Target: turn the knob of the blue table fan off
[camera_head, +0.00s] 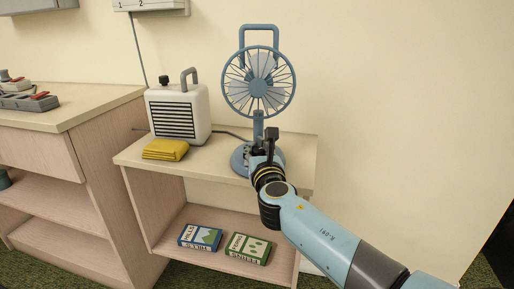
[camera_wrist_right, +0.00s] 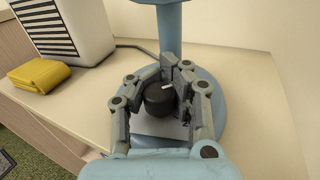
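The blue table fan (camera_head: 258,88) stands upright on the low shelf unit, with its round base partly hidden behind my right gripper in the head view. In the right wrist view the fan's base (camera_wrist_right: 207,90) and stem (camera_wrist_right: 169,32) show, with the dark knob (camera_wrist_right: 158,97) on the base. A small white mark lies on top of the knob. My right gripper (camera_wrist_right: 172,85) has its fingers on both sides of the knob, close around it; whether both touch it is not clear. It also shows in the head view (camera_head: 270,150). My left gripper is not in view.
A white heater (camera_head: 180,110) with a grille stands left of the fan, a folded yellow cloth (camera_head: 166,149) before it. Two boxes (camera_head: 200,237) lie on the lower shelf. The shelf top (camera_head: 214,158) is bare between cloth and fan. A cabinet (camera_head: 75,118) stands at left.

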